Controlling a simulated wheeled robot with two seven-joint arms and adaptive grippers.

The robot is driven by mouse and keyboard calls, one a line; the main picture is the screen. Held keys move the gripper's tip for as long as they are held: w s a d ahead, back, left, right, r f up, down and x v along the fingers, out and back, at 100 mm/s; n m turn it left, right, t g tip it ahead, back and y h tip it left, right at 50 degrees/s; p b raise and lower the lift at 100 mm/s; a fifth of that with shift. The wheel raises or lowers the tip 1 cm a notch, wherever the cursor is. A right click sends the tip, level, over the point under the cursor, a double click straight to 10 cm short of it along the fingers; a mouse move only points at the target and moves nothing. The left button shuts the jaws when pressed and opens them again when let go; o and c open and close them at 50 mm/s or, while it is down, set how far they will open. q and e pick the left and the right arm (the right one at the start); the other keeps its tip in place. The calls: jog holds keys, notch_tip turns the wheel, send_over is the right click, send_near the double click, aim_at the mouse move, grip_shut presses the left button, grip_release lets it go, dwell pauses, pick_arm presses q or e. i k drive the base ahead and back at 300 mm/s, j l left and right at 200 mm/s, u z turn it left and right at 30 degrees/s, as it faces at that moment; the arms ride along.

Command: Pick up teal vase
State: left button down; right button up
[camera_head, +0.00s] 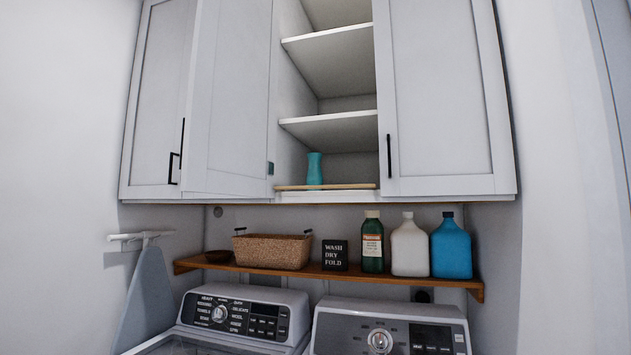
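The teal vase (314,169) stands upright on the bottom shelf of the open wall cabinet, near the left side of the opening. A thin wooden strip (326,187) lies along the front of that shelf and hides the foot of the vase or sits just in front of it; I cannot tell which. Neither of my grippers shows in the head view.
The cabinet doors (232,95) flank the opening, the left one swung open. Below, a wooden shelf (330,273) holds a wicker basket (272,250), a small sign (335,255) and several bottles. A washer (245,315) and dryer (390,330) stand underneath.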

aim_at(314, 176)
jog(key=i+j+z, duration=0.15)
jog(key=j+z, duration=1.1)
jog(key=j, duration=0.25)
jog(key=j+z, duration=0.45)
jog(key=k+j+z, duration=0.2)
jog(key=j+z, duration=0.2)
jog(key=j, duration=0.15)
